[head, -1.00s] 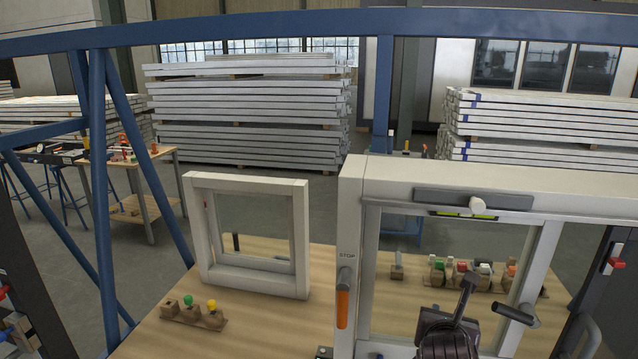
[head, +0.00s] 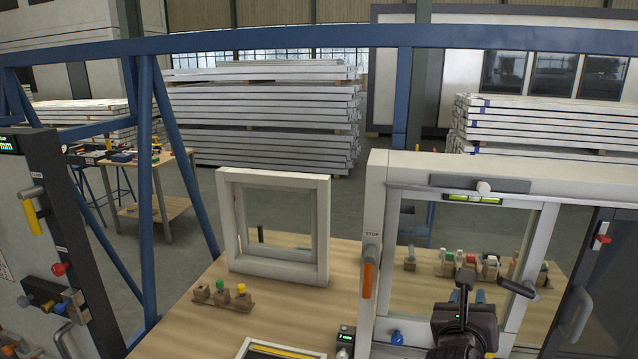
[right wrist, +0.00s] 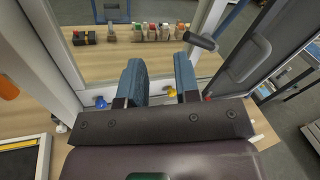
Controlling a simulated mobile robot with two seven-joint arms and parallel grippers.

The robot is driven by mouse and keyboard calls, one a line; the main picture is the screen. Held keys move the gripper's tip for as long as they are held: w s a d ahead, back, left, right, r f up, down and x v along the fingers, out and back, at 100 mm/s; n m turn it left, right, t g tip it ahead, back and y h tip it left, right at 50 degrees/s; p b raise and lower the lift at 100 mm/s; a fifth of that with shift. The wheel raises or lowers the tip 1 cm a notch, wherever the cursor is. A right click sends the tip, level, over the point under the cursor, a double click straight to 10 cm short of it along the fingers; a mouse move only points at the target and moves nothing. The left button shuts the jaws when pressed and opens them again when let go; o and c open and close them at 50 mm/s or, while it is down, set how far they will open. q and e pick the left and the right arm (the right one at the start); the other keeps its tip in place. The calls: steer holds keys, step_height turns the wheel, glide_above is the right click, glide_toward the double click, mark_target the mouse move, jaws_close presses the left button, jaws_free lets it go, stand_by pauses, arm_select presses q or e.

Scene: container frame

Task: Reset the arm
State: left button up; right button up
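My right gripper (head: 467,293) is in front of the lower part of the large white frame (head: 377,215). In the right wrist view its two blue-padded fingers (right wrist: 160,78) stand apart with nothing between them, so it is open and empty. A blue knob (head: 397,338) sits on the bottom rail, left of the gripper. In the wrist view a blue knob (right wrist: 101,102) and a yellow knob (right wrist: 168,91) show near the fingers. The large frame has an orange handle (head: 368,280) on its left post and a dark handle (head: 517,288) at its right. My left gripper is not in view.
A smaller white frame (head: 228,215) and a block with coloured knobs (head: 222,298) stand on the wooden table (head: 190,330). Several coloured-top blocks (head: 470,263) sit behind the large frame's opening. Dark panels with handles flank left (head: 75,250) and right (head: 600,300).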

step_height(320, 180, up, 4)
steer(key=s+a+r+n+t, duration=0.1)
steer(key=s+a+n+t, duration=0.1)
steer(key=n+t, duration=0.6)
steer(key=s+a+f+n+g+y+b, duration=0.1)
steer(key=s+a+f+n+g+y, duration=0.15)
steer(key=f+n+y, duration=0.6)
steer(key=s+a+f+n+g+y, duration=0.1)
steer(key=s+f+n+g+y, duration=0.15)
steer(key=f+n, duration=1.1)
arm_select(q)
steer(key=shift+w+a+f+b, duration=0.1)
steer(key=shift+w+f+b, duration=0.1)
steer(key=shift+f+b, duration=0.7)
arm_select(e)
steer(key=s+d+f+n+g+h, duration=0.1)
steer(key=s+d+f+n+g, duration=0.2)
steer(key=s+f, duration=0.4)
steer(key=s+d+f+n+g+h, duration=0.1)
steer(key=s+d+f+n+g, duration=0.2)
steer(key=s+f+n, duration=0.3)
steer(key=s+f, duration=0.2)
steer(key=s, duration=0.1)
steer(key=shift+s+d+f+g, duration=0.25)
steer(key=shift+d+g, duration=0.1)
steer(key=shift+g, duration=0.05)
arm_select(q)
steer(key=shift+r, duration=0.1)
arm_select(e)
steer(key=shift+c, duration=0.4)
